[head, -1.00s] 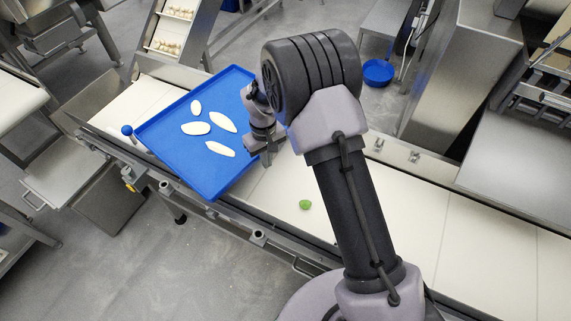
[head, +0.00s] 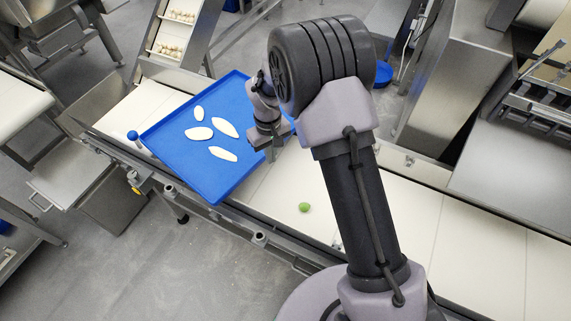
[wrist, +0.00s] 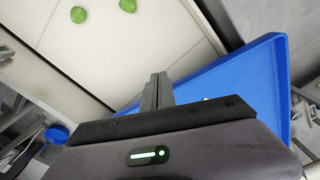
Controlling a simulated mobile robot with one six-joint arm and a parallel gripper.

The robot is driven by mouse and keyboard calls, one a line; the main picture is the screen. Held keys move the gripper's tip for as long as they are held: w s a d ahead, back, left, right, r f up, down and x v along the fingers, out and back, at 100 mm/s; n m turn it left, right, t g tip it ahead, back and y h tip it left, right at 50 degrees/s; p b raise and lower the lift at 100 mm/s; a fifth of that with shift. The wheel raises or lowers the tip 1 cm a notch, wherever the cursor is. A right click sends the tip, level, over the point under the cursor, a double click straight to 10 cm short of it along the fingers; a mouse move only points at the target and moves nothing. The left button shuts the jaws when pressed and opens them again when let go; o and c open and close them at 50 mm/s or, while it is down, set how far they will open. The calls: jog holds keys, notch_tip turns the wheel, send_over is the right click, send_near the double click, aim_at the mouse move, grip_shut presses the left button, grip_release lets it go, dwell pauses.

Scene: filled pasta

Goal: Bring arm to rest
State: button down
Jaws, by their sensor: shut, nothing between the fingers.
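My gripper (head: 268,153) hangs at the right edge of the blue tray in the head view, above the white belt. In the wrist view its two fingers (wrist: 158,82) are together with nothing between them. The blue tray (head: 185,165) lies on the belt and holds several white oval pieces (head: 199,134). In the wrist view the tray (wrist: 255,75) shows beside and behind the fingers.
A green lump (head: 304,207) lies on the white belt (head: 440,230) right of the tray; the wrist view shows two green lumps (wrist: 78,14). Steel machines (head: 440,90) stand behind the belt. A blue bowl (head: 383,74) is partly hidden by my arm.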

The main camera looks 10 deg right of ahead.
notch_tip(320, 180, up, 3)
jog(key=shift+f+p, duration=0.1)
jog(key=shift+p, duration=0.6)
jog(key=s+d+r+m+t+y, duration=0.1)
jog(key=s+d+r+m, duration=0.15)
jog(key=r, duration=0.75)
jog(key=s+d+r+m+t, duration=0.15)
jog(key=s+r, duration=0.25)
jog(key=r, duration=0.5)
jog(key=s+d+r+m+t, duration=0.1)
jog(key=s+r, duration=0.3)
jog(key=s, duration=0.6)
jog(key=s+d+r+m+t+y, duration=0.1)
jog(key=s+r+m, duration=0.3)
jog(key=s, duration=0.6)
jog(key=shift+d+r+m+t, duration=0.35)
jog(key=shift+d+t, duration=0.3)
jog(key=shift+d, duration=0.25)
